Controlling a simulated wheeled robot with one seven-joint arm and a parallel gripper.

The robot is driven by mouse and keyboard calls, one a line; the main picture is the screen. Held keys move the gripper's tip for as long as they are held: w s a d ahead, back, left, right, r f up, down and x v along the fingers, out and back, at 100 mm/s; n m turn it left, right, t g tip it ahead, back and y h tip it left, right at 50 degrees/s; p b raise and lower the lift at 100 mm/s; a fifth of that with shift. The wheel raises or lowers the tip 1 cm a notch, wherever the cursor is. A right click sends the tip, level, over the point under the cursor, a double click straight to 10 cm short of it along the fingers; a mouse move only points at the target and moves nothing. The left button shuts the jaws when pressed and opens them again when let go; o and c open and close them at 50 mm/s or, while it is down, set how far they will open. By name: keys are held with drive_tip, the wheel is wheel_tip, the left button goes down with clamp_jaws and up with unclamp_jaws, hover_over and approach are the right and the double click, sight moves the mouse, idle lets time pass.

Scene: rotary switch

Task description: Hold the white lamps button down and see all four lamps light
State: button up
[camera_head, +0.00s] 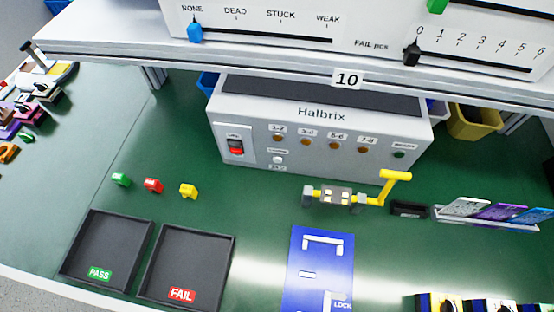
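The grey Halbrix box (320,160) stands under the shelf at the back of the green bench. Its white button (277,159) is on the front face, below the leftmost lamp; its small labels are hard to read. The lamps stand in a row: 1-2 (277,138), 3-4 (305,142), 5-6 (333,146) and 7-8 (363,150). All look dull brown-orange and dark. A green round part (399,154) sits at the right end of the row. A red rocker switch (236,145) is at the left. My gripper is not in view, and nothing touches the button.
A yellow-handled clamp (338,196) stands before the box at right. A blue plate (318,270) lies nearer. PASS (80,236) and FAIL (214,246) trays are at front left, with small coloured pieces (153,185) behind. The shelf edge (270,68) overhangs the box.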

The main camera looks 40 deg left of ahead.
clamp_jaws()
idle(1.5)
